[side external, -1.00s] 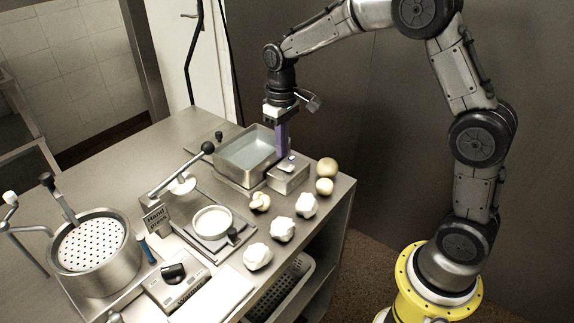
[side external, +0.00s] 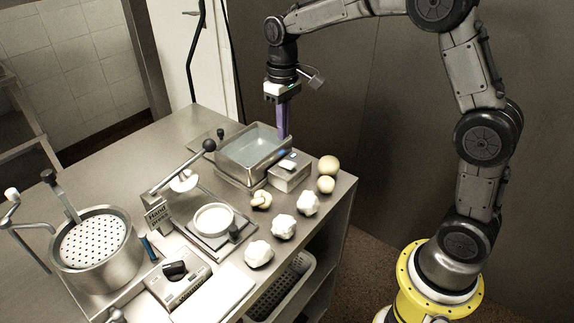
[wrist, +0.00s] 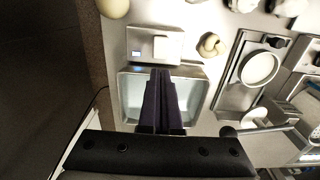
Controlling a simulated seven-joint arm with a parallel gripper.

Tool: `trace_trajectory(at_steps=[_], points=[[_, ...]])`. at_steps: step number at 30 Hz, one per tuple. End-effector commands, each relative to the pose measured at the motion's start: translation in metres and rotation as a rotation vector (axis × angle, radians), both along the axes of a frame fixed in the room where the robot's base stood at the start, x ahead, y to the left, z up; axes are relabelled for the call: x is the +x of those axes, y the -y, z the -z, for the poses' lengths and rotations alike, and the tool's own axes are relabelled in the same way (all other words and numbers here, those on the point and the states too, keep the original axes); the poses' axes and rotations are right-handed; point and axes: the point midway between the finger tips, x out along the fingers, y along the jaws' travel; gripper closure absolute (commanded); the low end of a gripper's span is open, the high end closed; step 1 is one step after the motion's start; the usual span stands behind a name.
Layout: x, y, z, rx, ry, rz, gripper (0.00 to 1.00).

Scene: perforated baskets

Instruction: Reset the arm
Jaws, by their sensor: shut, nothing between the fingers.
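My gripper (side external: 282,132) points straight down over the right part of a steel basin of water (side external: 236,172) at the table's back right. Its dark purple fingers are together with nothing between them. In the wrist view the shut fingers (wrist: 160,80) lie in front of the basin (wrist: 130,95), and they hide its middle. I cannot tell exactly how high the fingertips are above the basin.
A small steel box (side external: 290,178) adjoins the basin. Round pale balls (side external: 329,165) and several white lumps (side external: 284,226) lie along the table's right edge. A hand press (side external: 213,218) and a perforated pot (side external: 95,243) stand left. A dark wall is behind.

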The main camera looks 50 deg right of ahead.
Motion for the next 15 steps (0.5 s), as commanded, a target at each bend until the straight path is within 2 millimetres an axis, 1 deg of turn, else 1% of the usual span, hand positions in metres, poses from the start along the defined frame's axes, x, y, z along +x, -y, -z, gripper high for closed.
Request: trace_trajectory(at_steps=[2,3,5,6,8,9,11,12,14,15], points=[[0.000,-0.001,-0.013,-0.002,0.031,-0.003,1.00],[-0.001,-0.002,-0.024,-0.003,0.056,-0.006,1.00],[-0.009,-0.005,-0.043,-0.006,0.095,-0.010,1.00],[-0.018,-0.006,-0.056,-0.007,0.121,-0.013,1.00],[-0.035,-0.009,-0.074,-0.009,0.162,-0.018,1.00],[-0.049,-0.011,-0.086,-0.010,0.192,-0.020,1.00],[-0.070,-0.014,-0.099,-0.011,0.231,-0.023,1.00],[-0.084,-0.015,-0.106,-0.012,0.258,-0.024,1.00],[-0.106,-0.018,-0.114,-0.012,0.296,-0.026,1.00],[-0.122,-0.019,-0.118,-0.012,0.321,-0.027,1.00]])
